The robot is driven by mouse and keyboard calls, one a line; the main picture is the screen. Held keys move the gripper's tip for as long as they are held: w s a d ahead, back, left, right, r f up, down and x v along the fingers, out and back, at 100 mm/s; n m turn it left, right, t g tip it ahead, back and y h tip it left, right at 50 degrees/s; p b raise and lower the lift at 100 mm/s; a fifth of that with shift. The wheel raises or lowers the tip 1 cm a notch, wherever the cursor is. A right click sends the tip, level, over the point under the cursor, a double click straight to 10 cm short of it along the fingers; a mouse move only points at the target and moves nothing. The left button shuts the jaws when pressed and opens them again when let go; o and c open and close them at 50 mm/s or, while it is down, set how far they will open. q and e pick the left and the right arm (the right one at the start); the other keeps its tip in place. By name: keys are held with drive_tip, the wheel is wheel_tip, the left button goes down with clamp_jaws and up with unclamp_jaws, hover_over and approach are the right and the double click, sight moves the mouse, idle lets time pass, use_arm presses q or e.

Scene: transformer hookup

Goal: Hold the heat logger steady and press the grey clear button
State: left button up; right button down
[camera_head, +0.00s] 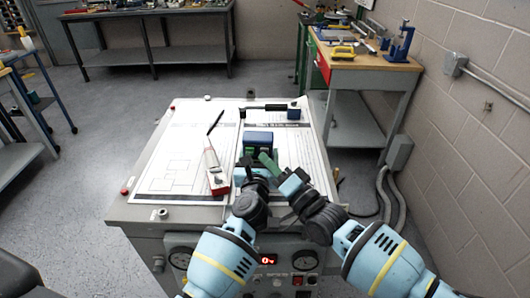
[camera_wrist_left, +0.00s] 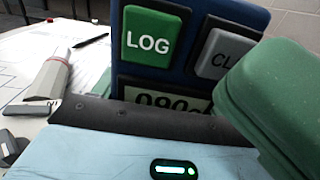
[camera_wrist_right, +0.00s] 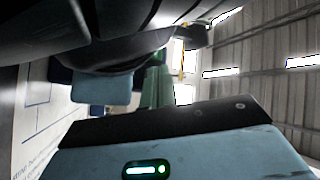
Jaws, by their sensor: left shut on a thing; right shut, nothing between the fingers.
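The heat logger (camera_head: 258,140) is a blue box standing upright over the paper-covered cabinet top. In the left wrist view it shows a green LOG button (camera_wrist_left: 151,38), a grey clear button (camera_wrist_left: 222,53) and a display (camera_wrist_left: 165,99) reading about 090. My left gripper (camera_head: 250,168) is shut on the logger. My right gripper (camera_head: 267,160) is shut and empty, its green fingers close in front of the logger. They also show in the right wrist view (camera_wrist_right: 156,85). A large green finger covers the right part of the clear button in the left wrist view; contact cannot be told.
A white and red device (camera_head: 214,170) lies left of the logger, with a black pen (camera_head: 215,122) behind it. A black tool (camera_head: 264,107) and a small blue block (camera_head: 294,113) lie farther back. The left part of the printed sheet is clear.

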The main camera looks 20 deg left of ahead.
use_arm(q)
drive_tip(key=shift+s+d, duration=0.1)
drive_tip(key=shift+d, duration=0.3)
use_arm(e)
drive_tip(key=shift+w+a+r, duration=0.2)
drive_tip(key=shift+w+r, duration=0.05)
drive_tip(key=shift+w, duration=0.2)
idle(0.6)
use_arm(q)
drive_tip(key=shift+a, duration=0.1)
use_arm(e)
drive_tip(key=shift+s, duration=1.05)
drive_tip(key=shift+d+f, duration=0.15)
use_arm(q)
drive_tip(key=shift+a, duration=0.2)
use_arm(e)
drive_tip(key=s, duration=0.2)
drive_tip(key=s+d, duration=0.1)
drive_tip(key=s, duration=0.1)
drive_tip(key=shift+s+d, duration=0.2)
drive_tip(key=shift+s, duration=0.1)
